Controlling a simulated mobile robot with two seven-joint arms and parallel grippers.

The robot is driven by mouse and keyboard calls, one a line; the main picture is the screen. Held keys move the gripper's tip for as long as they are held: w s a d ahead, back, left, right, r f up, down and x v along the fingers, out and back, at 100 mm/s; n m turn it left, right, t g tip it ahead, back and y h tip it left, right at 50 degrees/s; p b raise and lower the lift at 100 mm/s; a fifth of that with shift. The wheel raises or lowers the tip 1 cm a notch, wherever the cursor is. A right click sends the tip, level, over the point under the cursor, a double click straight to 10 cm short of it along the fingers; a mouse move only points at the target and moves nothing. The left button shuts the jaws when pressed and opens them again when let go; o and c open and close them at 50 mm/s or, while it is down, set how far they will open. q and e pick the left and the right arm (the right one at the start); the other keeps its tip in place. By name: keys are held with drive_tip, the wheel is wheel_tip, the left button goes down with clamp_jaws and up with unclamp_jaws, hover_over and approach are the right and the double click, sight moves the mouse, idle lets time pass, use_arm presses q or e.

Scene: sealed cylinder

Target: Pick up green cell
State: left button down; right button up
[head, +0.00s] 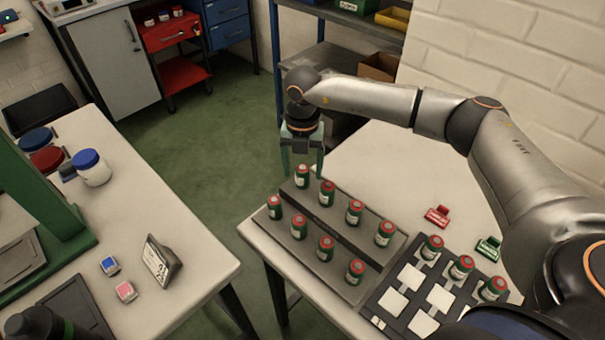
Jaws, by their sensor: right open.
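Several green cells with red tops and pale labels stand upright in a dark stepped rack on the right-hand table. One green cell (302,177) stands at the rack's far end. Others include a green cell (327,193) beside it and a green cell (274,207) at the left corner. My right gripper (303,163) points down over the far-end cell, its fingers open on either side above or around its top. I cannot tell whether they touch it. My left gripper is not in view.
The dark rack (318,272) sits beside a tray (375,309) with white squares and more cells. A red clip (437,215) and a green clip (488,248) lie behind. The left table (190,242) holds a white jar (91,168) and a small display (161,261). A floor gap separates the tables.

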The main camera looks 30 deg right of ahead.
drive_tip(key=shift+c, duration=0.4)
clamp_jaws()
